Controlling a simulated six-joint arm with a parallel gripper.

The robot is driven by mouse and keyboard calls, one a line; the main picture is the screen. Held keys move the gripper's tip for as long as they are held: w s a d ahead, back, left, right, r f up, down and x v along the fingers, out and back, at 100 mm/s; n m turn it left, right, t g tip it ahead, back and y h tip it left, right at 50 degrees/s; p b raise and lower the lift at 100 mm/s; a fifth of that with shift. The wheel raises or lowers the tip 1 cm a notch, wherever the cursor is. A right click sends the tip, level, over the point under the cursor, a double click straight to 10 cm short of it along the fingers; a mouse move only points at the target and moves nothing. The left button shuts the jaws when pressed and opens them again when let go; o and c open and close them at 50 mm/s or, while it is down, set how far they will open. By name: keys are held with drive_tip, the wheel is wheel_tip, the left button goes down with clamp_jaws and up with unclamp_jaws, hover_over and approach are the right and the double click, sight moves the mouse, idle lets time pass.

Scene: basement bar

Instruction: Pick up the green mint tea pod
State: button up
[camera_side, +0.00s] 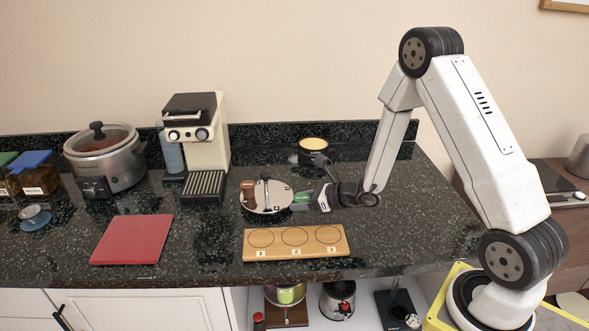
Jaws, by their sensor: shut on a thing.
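The green mint tea pod (300,198) is at the right edge of a round silver tray (262,208) on the dark counter. My gripper (308,200) reaches in from the right, low and nearly level, and is shut on the green pod. The fingers hide part of the pod. I cannot tell whether the pod still touches the tray. A brown pod (248,190) stands at the tray's left side, and a thin dark upright piece (266,189) is near its middle.
A wooden board (258,254) with rings numbered 1 to 3 lies in front of the tray. A red board (133,238) and a slow cooker (120,172) are farther left.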

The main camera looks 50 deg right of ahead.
drive_tip(key=s+d, duration=0.1)
drive_tip(key=s, duration=0.1)
drive_tip(key=s+d, duration=0.1)
drive_tip(key=s, duration=0.2)
drive_tip(key=s+d, duration=0.1)
drive_tip(key=s, duration=0.1)
drive_tip(key=shift+s, duration=0.3)
drive_tip(key=shift+w, duration=0.1)
